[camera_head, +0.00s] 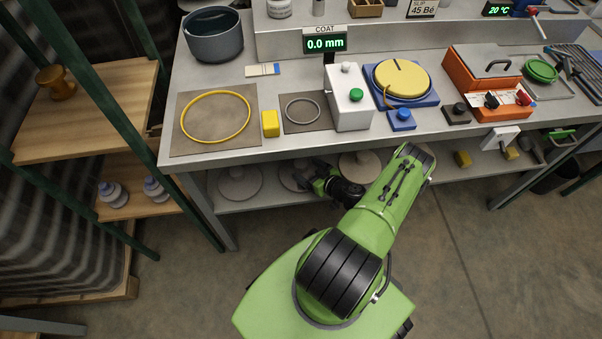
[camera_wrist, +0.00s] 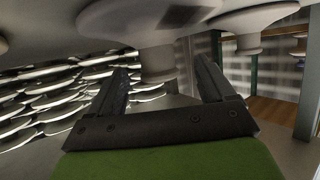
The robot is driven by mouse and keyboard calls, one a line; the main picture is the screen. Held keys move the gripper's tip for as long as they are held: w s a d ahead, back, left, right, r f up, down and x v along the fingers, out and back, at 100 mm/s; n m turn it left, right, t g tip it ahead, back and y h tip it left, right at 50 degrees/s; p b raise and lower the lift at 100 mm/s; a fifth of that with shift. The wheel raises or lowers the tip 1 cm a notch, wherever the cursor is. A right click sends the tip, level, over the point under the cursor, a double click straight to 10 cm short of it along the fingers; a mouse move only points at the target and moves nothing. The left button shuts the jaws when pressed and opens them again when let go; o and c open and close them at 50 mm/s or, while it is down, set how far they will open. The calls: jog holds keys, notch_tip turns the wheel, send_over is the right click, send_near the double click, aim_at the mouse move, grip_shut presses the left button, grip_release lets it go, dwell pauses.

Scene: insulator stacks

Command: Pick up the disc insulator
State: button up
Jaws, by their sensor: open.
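Pale disc insulators lie on the lower shelf under the bench, at the left (camera_head: 240,183), in the middle (camera_head: 292,178) and at the right (camera_head: 358,168). My gripper (camera_head: 318,181) reaches in low at the middle one and partly covers it. In the wrist view, my gripper (camera_wrist: 161,68) is open, its two dark fingers on either side of the narrow cap of a disc insulator (camera_wrist: 157,62). The broad disc shows at the top of that picture. I cannot tell whether either finger touches the cap.
Another disc insulator (camera_wrist: 238,22) is close by on the right in the wrist view. The bench top (camera_head: 264,99) overhangs the lower shelf. A bench leg (camera_head: 212,212) and a wooden rack (camera_head: 95,110) stand to the left.

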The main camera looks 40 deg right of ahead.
jog(key=b+x, duration=0.2)
jog(key=x, duration=0.3)
jog(key=shift+d, duration=0.15)
jog(key=shift+s+r, duration=0.1)
grip_shut()
